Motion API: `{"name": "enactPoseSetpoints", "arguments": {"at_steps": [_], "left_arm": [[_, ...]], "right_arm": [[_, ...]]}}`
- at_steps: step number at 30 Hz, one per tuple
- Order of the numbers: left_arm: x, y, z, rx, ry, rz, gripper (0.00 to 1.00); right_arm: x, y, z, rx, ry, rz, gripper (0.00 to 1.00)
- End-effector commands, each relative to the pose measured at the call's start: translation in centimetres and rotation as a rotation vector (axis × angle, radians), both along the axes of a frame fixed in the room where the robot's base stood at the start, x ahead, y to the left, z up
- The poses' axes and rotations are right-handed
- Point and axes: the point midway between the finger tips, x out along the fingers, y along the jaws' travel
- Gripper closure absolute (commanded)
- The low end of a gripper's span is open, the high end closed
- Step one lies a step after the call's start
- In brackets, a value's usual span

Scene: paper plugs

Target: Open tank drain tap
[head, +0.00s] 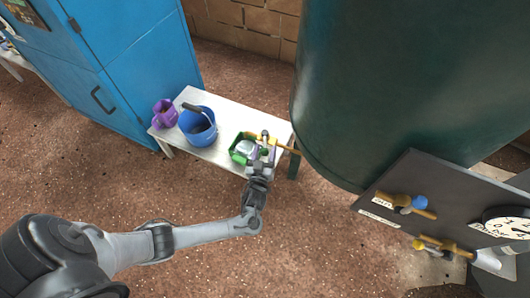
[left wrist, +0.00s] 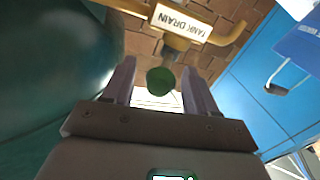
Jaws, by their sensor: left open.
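The tank drain tap shows in the left wrist view as a brass fitting with a round green knob (left wrist: 160,81), under a white label reading TANK DRAIN (left wrist: 183,23). In the head view its brass pipe (head: 284,147) comes out of the dark green tank (head: 385,95) above the bench. My left gripper (left wrist: 158,66) is open, with one finger on each side of the knob in the wrist view; I cannot tell whether either touches it. In the head view the left gripper (head: 262,155) is at the tap and partly hides it. My right gripper is not in view.
A low white bench (head: 228,111) holds a purple jug (head: 165,113), a blue bucket (head: 198,125) and a green container (head: 239,148). A blue cabinet (head: 110,60) stands at left. A dark panel (head: 455,205) with brass valves and a gauge is at right.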

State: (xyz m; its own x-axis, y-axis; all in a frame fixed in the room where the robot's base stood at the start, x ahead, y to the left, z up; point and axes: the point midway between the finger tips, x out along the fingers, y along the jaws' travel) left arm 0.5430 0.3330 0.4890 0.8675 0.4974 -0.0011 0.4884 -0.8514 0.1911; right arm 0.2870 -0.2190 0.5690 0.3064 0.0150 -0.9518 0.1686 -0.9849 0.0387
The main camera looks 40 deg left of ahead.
Motion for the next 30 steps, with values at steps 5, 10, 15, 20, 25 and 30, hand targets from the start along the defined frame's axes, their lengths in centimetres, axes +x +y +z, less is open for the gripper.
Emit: {"name": "enactPoseSetpoints", "arguments": {"at_steps": [5, 10, 15, 20, 25, 30], "left_arm": [[0.29, 0.14, 0.05, 0.000, -0.001, 0.000, 0.43], [0.27, 0.14, 0.05, -0.001, 0.000, 0.000, 0.43], [0.25, 0.13, 0.04, -0.001, 0.000, 0.000, 0.69], [0.24, 0.13, 0.04, -0.001, 0.000, 0.000, 0.93], [0.24, 0.13, 0.04, -0.001, 0.000, 0.000, 1.00], [0.47, -0.01, -0.05, -0.001, -0.002, 0.005, 1.00]], "right_arm": [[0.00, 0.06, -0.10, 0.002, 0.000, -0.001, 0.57], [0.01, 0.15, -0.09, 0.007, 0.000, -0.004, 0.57], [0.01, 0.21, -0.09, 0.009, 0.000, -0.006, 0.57], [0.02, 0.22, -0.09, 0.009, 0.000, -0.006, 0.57], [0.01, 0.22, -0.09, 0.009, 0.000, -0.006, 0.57], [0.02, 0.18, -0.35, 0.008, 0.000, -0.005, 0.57]]}}
